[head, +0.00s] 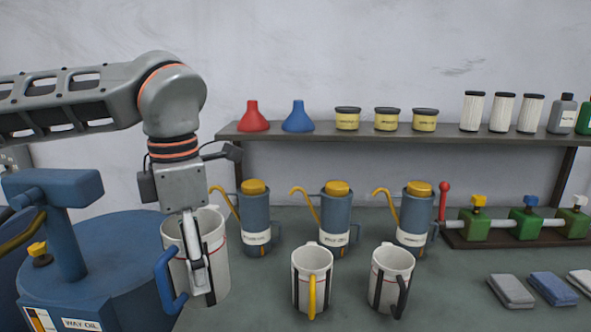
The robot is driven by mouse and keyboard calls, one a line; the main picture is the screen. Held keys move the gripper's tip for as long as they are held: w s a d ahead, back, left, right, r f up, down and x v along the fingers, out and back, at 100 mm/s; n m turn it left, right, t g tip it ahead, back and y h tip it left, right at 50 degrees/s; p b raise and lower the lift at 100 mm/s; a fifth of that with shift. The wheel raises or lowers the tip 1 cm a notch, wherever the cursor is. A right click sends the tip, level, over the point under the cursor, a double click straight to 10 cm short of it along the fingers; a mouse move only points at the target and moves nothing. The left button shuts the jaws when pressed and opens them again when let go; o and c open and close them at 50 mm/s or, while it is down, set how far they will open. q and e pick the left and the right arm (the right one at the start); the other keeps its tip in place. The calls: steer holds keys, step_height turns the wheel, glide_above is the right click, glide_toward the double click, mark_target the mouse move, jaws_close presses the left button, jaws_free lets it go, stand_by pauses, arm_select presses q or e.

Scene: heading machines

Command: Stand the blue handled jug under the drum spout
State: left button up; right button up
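The blue handled jug (181,268) is a white jug with a thin red line and a blue handle (165,284) on its left side. My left gripper (204,290) points down at the jug, its fingers lying against the near wall and appearing shut on it. The jug is upright and looks larger than the other jugs, with its base seemingly above the bench. The blue drum (118,250) stands left of it, with a "WAY OIL" label (82,324) and a pump head (55,187). The drum's lower part is cut off; I cannot make out its spout. My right gripper is out of view.
A white jug with a yellow handle (306,262) and one with a black handle (378,265) stand on the bench (440,300). Blue-grey oil cans (335,215) stand behind them. A valve manifold (525,226) and folded cloths (552,289) are right. A shelf (330,133) runs behind.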

arm_select(q)
steer(key=a+f+m, duration=0.4)
steer(key=f+m, duration=0.6)
steer(key=m, duration=0.2)
steer(key=s+a+f+m, duration=0.1)
steer(key=a+f+m, duration=0.3)
steer(key=f+m, duration=0.6)
steer(key=shift+a+m+p, duration=0.3)
steer(key=shift+m, duration=0.7)
steer(key=shift+f, duration=0.15)
